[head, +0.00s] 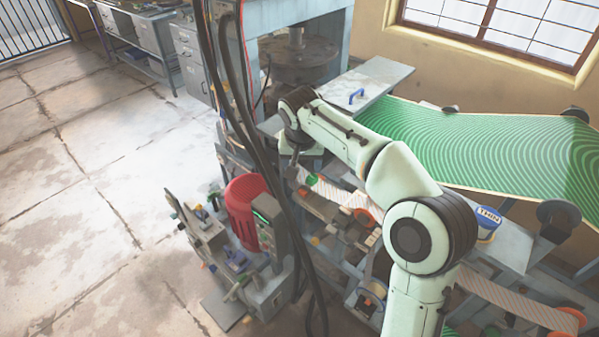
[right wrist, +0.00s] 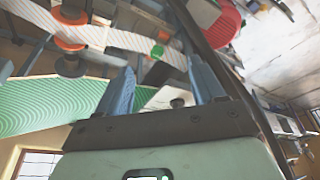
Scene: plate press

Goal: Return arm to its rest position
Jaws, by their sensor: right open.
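My right arm (head: 345,135) is pale green with dark joints. It reaches from the bottom right of the head view up to the press. My right gripper (right wrist: 162,80) is open in the right wrist view, its two blue-grey fingers apart with nothing held between them. A green round knob (right wrist: 157,52) and a pale striped strip (right wrist: 125,40) show beyond the fingers. The left gripper is not in view.
A press (head: 300,60) stands behind the arm. A green patterned sheet (head: 480,145) lies to the right. Black cables (head: 255,150) hang close to the wrist. A red drum (head: 245,205) and a small machine (head: 265,285) stand below. The floor (head: 80,220) at left is clear.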

